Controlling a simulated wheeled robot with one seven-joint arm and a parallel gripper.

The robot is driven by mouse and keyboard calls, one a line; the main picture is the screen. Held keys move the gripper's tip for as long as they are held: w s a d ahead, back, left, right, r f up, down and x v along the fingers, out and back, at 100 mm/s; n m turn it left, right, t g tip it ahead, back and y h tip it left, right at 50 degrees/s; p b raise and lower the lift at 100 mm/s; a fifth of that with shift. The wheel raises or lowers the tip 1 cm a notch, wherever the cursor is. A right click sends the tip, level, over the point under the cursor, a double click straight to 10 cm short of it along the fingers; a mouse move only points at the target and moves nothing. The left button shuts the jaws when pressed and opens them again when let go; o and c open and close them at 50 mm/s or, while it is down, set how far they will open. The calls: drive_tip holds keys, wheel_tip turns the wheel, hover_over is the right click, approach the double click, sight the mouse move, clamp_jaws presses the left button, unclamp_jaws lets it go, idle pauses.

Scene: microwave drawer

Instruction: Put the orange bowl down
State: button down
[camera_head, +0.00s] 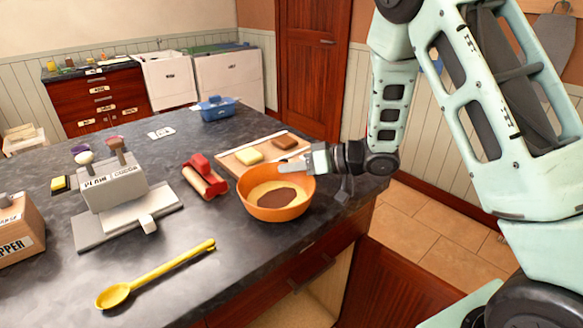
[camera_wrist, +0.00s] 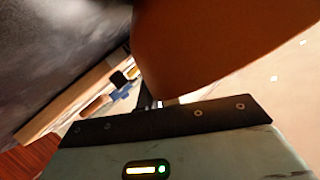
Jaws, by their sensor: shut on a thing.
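The orange bowl (camera_head: 277,211) is at the right part of the dark countertop (camera_head: 200,290), with pale and brown contents in it. It looks upright. My gripper (camera_head: 300,163) is at the bowl's back right rim and is shut on it. In the wrist view the bowl's orange side (camera_wrist: 215,45) fills the upper right, close above the gripper body. The fingertips are mostly hidden there. I cannot tell whether the bowl's base touches the countertop.
A cutting board (camera_head: 232,165) with yellow and brown blocks lies behind the bowl. A red and tan object (camera_head: 204,178) is at its left. The front middle countertop is clear.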

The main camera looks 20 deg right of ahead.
drive_tip(key=c, duration=1.6)
unclamp_jaws()
drive_tip(key=shift+d+r, duration=0.1)
drive_tip(key=v, duration=1.2)
drive_tip(key=shift+b, duration=0.35)
